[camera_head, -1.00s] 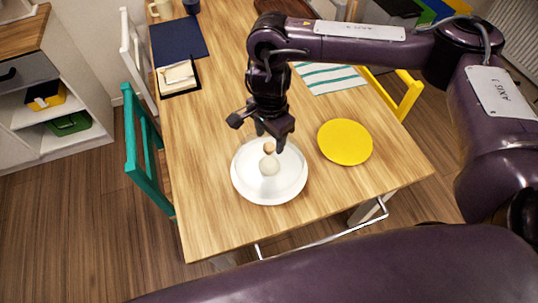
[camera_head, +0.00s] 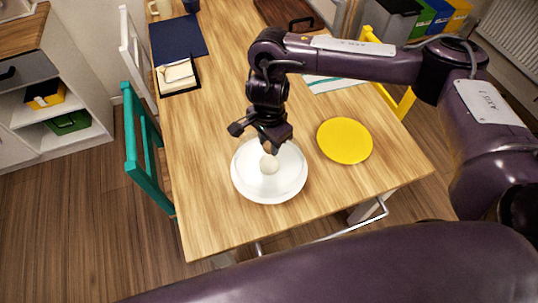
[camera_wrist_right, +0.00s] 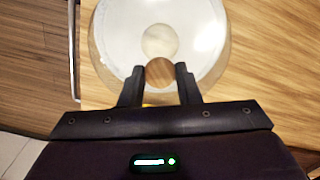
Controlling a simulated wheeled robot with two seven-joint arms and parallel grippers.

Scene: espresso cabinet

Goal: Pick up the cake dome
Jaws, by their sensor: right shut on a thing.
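The cake dome (camera_head: 248,180) is a pale, see-through cover with a wooden knob on top. It stands at the near part of the wooden table, and a white disc and a cream-coloured round shape show through or under it. My right gripper (camera_head: 268,147) reaches down from above and is shut on the knob. In the right wrist view the dome (camera_wrist_right: 115,45) is below the fingers, and the wooden knob (camera_wrist_right: 159,74) is between the two fingertips. I cannot tell whether the dome's rim is off the surface. My left gripper is not in view.
A yellow plate (camera_head: 345,142) lies just right of the dome. A dark blue mat (camera_head: 178,40) and a black tray (camera_head: 180,91) are at the far left of the table (camera_head: 215,120). A teal chair (camera_head: 141,150) stands at the left edge. Wood left of the dome is clear.

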